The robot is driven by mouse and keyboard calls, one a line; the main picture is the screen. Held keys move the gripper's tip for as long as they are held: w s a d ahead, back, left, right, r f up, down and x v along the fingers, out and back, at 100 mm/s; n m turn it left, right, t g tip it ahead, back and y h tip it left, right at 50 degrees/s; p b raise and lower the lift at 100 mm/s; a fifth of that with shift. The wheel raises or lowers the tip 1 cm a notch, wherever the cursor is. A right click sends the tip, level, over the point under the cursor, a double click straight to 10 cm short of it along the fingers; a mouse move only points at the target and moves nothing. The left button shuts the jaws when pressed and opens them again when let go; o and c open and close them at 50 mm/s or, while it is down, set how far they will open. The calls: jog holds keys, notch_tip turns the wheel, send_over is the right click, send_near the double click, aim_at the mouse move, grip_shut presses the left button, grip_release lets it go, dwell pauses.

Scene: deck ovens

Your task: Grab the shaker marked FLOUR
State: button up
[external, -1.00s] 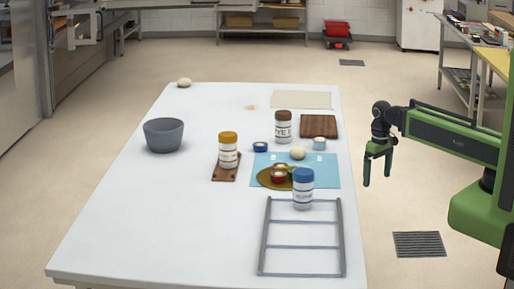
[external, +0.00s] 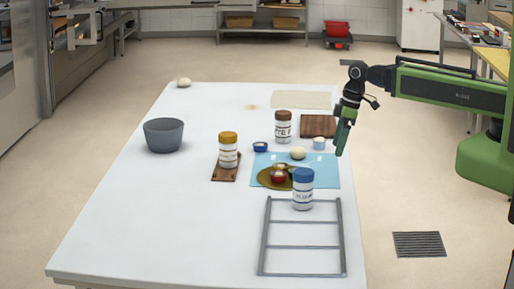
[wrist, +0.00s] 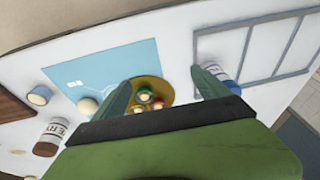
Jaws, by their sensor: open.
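A white shaker with a blue lid (external: 303,192) stands upright at the near edge of a blue mat; its label is too small to read surely. It also shows beside the right finger in the wrist view (wrist: 216,70). A brown-lidded shaker (external: 283,128) has a label that seems to begin "RYE F", and it shows at lower left in the wrist view (wrist: 51,138). A yellow-lidded shaker (external: 228,154) stands on a small wooden board; its label is unreadable. My gripper (external: 341,148) is open and empty above the table's right edge, apart from the shakers.
A grey wire rack (external: 303,247) lies in front. A grey bowl (external: 164,136) stands left. The table's left front is clear.

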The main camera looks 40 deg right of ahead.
jog(key=s+a+r+n+y+p, duration=0.1)
jog(key=s+a+r+n+p, duration=0.15)
jog(key=a+r, duration=0.35)
jog(key=s+a+r+n+y+p, duration=0.1)
jog(key=s+a+r+n+p, duration=0.1)
jog(key=a+r+n+p, duration=0.25)
jog(key=m+b, duration=0.2)
jog(key=b, duration=1.1)
send_near(306, 171)
jog(key=x, duration=0.7)
jog(key=shift+w+a+r, duration=0.1)
jog(key=shift+w+a, duration=0.1)
jog(key=shift+a, duration=0.05)
jog(key=shift+a+r+p, duration=0.1)
jog(key=shift+p, duration=0.2)
jog(key=b+x, duration=0.2)
jog(key=d+b+x, duration=0.1)
jog(key=b+x, duration=0.2)
jog(key=shift+f, duration=0.4)
jog(key=shift+a+r, duration=0.1)
jog(key=shift+r, duration=0.1)
jog(key=shift+c, duration=0.4)
jog(key=c, duration=1.6)
